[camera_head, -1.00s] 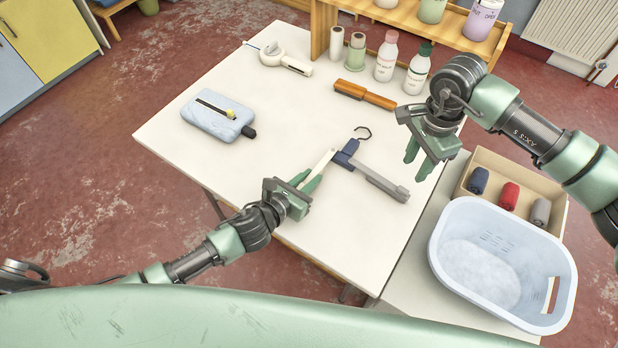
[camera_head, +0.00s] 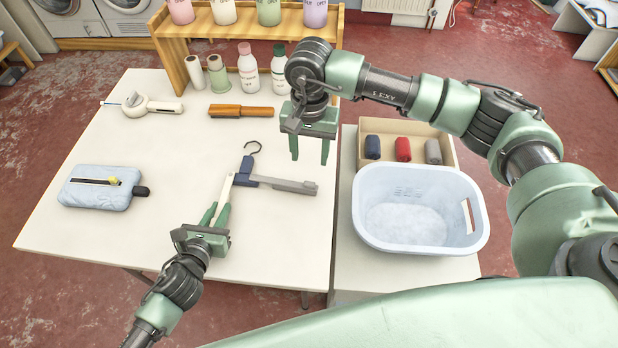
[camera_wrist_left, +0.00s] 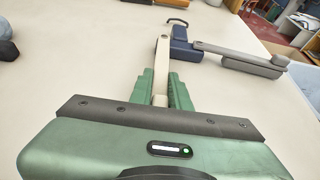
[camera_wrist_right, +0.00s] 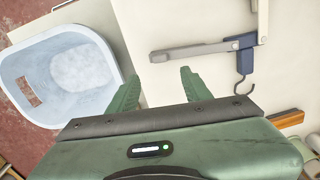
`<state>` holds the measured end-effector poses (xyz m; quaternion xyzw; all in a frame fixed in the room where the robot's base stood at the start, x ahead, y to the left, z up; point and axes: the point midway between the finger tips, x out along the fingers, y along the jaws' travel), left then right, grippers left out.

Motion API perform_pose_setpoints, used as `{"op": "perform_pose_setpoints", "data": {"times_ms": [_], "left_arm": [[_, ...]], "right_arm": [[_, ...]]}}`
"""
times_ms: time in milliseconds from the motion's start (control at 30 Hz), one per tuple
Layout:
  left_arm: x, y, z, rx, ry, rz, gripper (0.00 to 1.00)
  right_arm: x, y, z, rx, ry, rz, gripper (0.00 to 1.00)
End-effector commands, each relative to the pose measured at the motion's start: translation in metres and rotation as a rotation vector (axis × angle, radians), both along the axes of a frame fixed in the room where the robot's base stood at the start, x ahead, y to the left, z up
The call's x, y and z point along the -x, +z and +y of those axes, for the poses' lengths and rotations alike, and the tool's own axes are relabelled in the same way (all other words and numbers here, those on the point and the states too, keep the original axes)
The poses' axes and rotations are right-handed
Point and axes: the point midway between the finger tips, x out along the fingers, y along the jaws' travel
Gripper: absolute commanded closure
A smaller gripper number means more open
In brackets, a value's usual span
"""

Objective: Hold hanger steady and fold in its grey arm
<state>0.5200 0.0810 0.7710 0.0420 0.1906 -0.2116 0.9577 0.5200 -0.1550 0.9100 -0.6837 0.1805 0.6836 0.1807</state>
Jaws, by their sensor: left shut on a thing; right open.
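The folding hanger lies on the white table, with a dark blue centre block (camera_head: 245,171), a dark hook (camera_head: 252,147), a white arm (camera_head: 226,189) and a grey arm (camera_head: 290,185). The grey arm sticks out to the right, unfolded. My left gripper (camera_head: 214,215) is shut on the white arm; the left wrist view shows the white arm (camera_wrist_left: 162,70) between its fingers. My right gripper (camera_head: 309,150) is open and empty above the table's right side, beyond the grey arm's end. In the right wrist view the grey arm (camera_wrist_right: 190,51) lies ahead of its fingers, apart from them.
A wooden brush (camera_head: 240,111) and several bottles stand behind the hanger. A light blue pouch (camera_head: 100,188) lies at the left. A pale blue basket (camera_head: 420,240) and a box of rolled cloths (camera_head: 450,150) are at the right. The table's front right is clear.

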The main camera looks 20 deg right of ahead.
Motion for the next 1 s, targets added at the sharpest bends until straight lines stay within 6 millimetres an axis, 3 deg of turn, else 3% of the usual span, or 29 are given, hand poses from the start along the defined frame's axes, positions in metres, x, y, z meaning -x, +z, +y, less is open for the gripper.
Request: {"op": "perform_pose_setpoints", "data": {"times_ms": [300, 500, 933, 967, 1000], "left_arm": [[0.000, 0.000, 0.000, 0.000, 0.000, 0.000, 1.00], [0.000, 0.000, 0.000, 0.000, 0.000, 0.000, 1.00], [0.000, 0.000, 0.000, 0.000, 0.000, 0.000, 1.00], [0.000, 0.000, 0.000, 0.000, 0.000, 0.000, 1.00], [0.000, 0.000, 0.000, 0.000, 0.000, 0.000, 1.00]], "right_arm": [[0.001, -0.065, 0.000, 0.000, -0.003, 0.004, 0.51], [0.001, -0.094, 0.000, 0.001, -0.003, 0.003, 0.51], [0.000, -0.105, 0.000, 0.001, -0.004, 0.000, 0.51], [0.000, -0.105, 0.000, 0.001, -0.004, 0.000, 0.54], [0.000, -0.105, 0.000, 0.001, -0.004, 0.000, 0.65]]}}
